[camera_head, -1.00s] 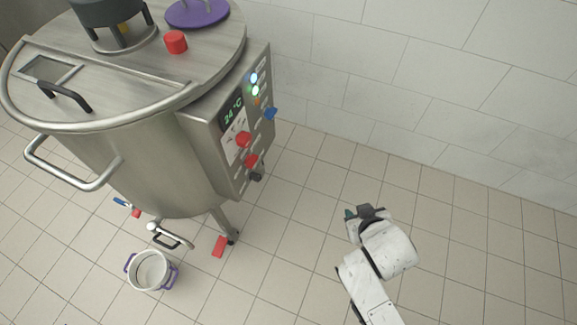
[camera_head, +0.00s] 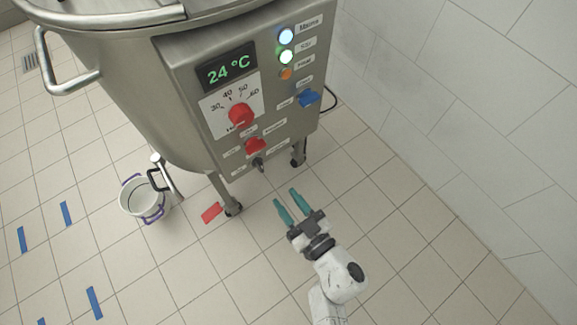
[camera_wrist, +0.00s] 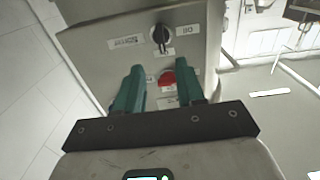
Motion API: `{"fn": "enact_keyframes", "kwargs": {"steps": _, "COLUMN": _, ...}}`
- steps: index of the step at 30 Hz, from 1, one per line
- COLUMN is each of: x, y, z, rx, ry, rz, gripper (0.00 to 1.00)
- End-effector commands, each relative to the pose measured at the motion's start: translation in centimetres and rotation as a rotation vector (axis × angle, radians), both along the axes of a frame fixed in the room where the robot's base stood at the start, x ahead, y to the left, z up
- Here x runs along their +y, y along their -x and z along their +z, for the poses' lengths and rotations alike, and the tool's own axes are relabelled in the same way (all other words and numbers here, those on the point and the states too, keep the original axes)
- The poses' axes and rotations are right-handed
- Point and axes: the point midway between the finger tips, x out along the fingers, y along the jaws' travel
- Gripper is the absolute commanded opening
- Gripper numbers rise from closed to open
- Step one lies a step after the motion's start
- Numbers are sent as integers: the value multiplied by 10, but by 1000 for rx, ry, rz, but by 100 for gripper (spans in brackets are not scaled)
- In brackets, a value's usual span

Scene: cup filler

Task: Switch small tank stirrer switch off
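The small tank (camera_head: 130,80) is a steel vessel with a control panel (camera_head: 190,70) on its side. The panel carries a red dial (camera_head: 241,114), a blue switch (camera_head: 308,97), a red switch (camera_head: 255,146) and a black switch (camera_head: 258,164) at the bottom. Their small labels are too blurred to tell which is the stirrer switch. My gripper (camera_head: 286,196) is open and empty, its teal fingers pointing toward the panel's lower edge, apart from it. In the wrist view, the black switch (camera_wrist: 160,38) and red switch (camera_wrist: 167,78) show beyond and between the fingers (camera_wrist: 160,65).
A white bucket (camera_head: 138,200) with purple handles stands on the floor at left. A red pedal-like piece (camera_head: 211,212) lies by a tank leg (camera_head: 224,195). A tiled wall (camera_head: 470,110) stands on the right. The floor between is clear.

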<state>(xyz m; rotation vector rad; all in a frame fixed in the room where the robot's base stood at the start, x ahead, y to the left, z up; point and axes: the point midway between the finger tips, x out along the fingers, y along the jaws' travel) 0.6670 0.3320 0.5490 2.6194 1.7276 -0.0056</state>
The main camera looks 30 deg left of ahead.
Motion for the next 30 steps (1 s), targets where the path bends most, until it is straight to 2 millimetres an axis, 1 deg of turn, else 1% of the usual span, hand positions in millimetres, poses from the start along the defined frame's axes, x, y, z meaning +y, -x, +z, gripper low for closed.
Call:
{"fn": "enact_keyframes", "kwargs": {"steps": 2, "x": 6, "y": 2, "z": -1, "rx": 1, "ry": -6, "rz": 17, "gripper": 38}}
{"fn": "enact_keyframes", "kwargs": {"steps": 5, "x": 14, "y": -2, "z": -1, "rx": -1, "ry": -7, "rz": 17, "gripper": 38}}
{"fn": "enact_keyframes", "kwargs": {"steps": 18, "x": 83, "y": -30, "z": -2, "rx": -1, "ry": -7, "rz": 15, "gripper": 38}}
{"fn": "enact_keyframes", "kwargs": {"steps": 24, "x": 99, "y": -37, "z": -1, "rx": 0, "ry": -6, "rz": 13, "gripper": 38}}
{"fn": "enact_keyframes", "kwargs": {"steps": 30, "x": 102, "y": -39, "z": 0, "rx": 0, "ry": -4, "rz": 12, "gripper": 38}}
